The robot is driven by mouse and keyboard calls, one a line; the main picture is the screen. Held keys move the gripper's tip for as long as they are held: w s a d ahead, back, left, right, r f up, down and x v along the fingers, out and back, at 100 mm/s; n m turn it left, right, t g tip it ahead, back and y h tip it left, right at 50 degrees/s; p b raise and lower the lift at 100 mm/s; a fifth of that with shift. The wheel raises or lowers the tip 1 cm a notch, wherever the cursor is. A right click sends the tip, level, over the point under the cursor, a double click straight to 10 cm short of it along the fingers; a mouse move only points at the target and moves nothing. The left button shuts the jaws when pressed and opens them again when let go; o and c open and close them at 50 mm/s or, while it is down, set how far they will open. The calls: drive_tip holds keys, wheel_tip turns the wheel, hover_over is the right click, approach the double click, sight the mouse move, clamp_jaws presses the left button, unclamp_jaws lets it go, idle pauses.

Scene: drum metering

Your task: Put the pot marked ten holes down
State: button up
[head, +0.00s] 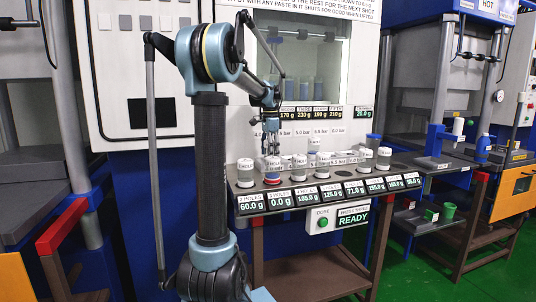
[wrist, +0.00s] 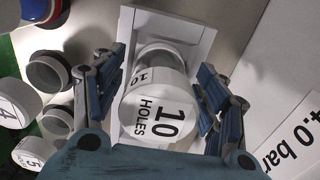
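The pot marked 10 holes (wrist: 160,108) shows in the wrist view as a clear cylinder with a white lid. It stands between the two fingers of my gripper (wrist: 163,72), its lid towards the camera. The fingers flank it with a narrow gap at each side, so the gripper looks open. A white plate (wrist: 195,30) lies behind the pot.
Other lidded pots, one marked 4 (wrist: 10,112), crowd close at the left in the wrist view. A 4.0 bar sign (wrist: 295,135) is at the right. The rack (head: 262,187) carries several pots and weight displays; a READY panel (head: 352,218) hangs below.

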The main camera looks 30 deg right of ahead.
wheel_tip(320, 180, up, 12)
drive_tip(key=shift+r, duration=0.15)
idle(0.7)
idle(0.4)
